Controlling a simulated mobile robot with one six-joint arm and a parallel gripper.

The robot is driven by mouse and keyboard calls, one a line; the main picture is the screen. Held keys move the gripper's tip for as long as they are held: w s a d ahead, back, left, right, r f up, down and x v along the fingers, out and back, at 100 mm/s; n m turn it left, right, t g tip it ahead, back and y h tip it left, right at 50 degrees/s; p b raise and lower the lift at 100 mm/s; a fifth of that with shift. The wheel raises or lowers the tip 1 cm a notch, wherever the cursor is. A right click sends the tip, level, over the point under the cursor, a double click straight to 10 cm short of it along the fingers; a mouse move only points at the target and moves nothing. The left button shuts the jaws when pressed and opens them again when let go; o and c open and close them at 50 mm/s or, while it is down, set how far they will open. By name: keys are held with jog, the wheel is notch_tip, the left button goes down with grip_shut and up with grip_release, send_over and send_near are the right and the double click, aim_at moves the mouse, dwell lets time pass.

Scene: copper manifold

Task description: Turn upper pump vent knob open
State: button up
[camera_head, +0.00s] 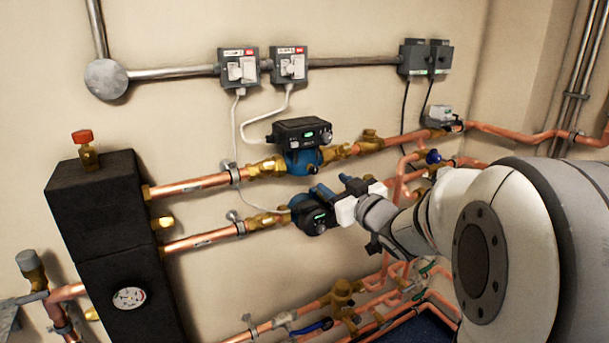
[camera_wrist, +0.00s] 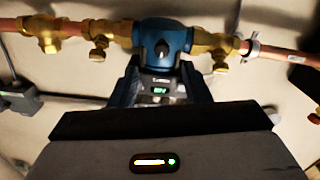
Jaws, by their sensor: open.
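I cannot tell whether that spot is the vent knob. My gripper (camera_wrist: 160,76) is open, its two dark blue fingers on either side of a panel with a green display (camera_wrist: 160,90). In the head view my gripper (camera_head: 332,188) overlaps the lower pump (camera_head: 310,217). Contact cannot be told.
Copper pipes with brass valves run left and right of both pumps. Switch boxes (camera_head: 239,67) with white cables hang above. A black cabinet (camera_head: 97,215) with a gauge stands at the left. My arm hides the right foreground. The wall between conduit and upper pipe is mostly bare.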

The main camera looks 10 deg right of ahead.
aim_at(315, 171)
jog(key=x, duration=0.8)
jog(key=shift+s+a+r+p, duration=0.1)
jog(key=shift+r+p, duration=0.05)
jog(key=shift+p, duration=0.2)
jog(key=shift+c, duration=0.4)
grip_shut()
